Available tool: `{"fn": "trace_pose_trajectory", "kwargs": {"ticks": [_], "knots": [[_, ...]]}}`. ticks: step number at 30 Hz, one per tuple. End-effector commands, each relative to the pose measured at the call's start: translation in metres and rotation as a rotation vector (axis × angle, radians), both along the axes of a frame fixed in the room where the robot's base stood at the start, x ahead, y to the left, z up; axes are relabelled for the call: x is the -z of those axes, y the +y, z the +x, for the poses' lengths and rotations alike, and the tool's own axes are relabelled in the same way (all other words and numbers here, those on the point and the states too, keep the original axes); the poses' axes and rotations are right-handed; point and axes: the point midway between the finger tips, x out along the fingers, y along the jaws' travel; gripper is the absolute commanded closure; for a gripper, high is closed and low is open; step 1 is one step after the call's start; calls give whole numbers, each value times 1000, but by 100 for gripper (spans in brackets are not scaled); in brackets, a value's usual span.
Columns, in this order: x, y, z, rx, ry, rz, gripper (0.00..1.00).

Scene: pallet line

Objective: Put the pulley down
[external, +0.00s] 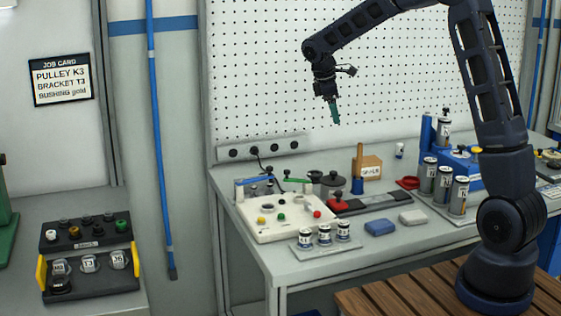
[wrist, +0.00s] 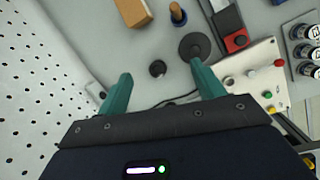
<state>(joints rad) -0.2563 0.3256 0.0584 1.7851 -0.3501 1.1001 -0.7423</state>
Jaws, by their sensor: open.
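My gripper (external: 336,118) hangs above the back of the bench, pointing down. Its two teal fingers are spread apart, with nothing between them, in the wrist view (wrist: 160,88). Below them on the bench are a larger dark round part with a raised centre (wrist: 194,47) and a smaller dark round part (wrist: 157,68). They seem to be the dark grey round parts near the white panel in the external view (external: 333,182). I cannot tell whether either is the pulley. The job card (external: 61,79) on the left wall reads pulley K3, bracket T3, bushing gold.
A white panel with coloured buttons (external: 262,225) stands at the bench's left front. A cardboard box (external: 370,168), labelled cans (external: 460,195) and a blue block (external: 380,227) are further right. A black tray with yellow handles (external: 88,291) sits on the left bench. Pegboard rises behind.

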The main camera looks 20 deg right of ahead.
Motion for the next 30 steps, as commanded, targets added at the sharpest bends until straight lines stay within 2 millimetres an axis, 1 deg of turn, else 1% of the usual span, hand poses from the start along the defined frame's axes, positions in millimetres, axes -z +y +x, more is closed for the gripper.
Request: {"fn": "trace_pose_trajectory", "kwargs": {"ticks": [1,6,11,15,21,25,30], "knots": [[-15,-10,-13,37,-23,14,32],[-50,-36,-56,169,-85,63,32],[-76,-59,-99,291,-142,112,32],[-94,-76,-138,399,-190,154,32],[-112,-98,-195,552,-259,222,32],[-119,-110,-233,652,-300,266,32],[-120,-122,-282,781,-353,329,32]]}}
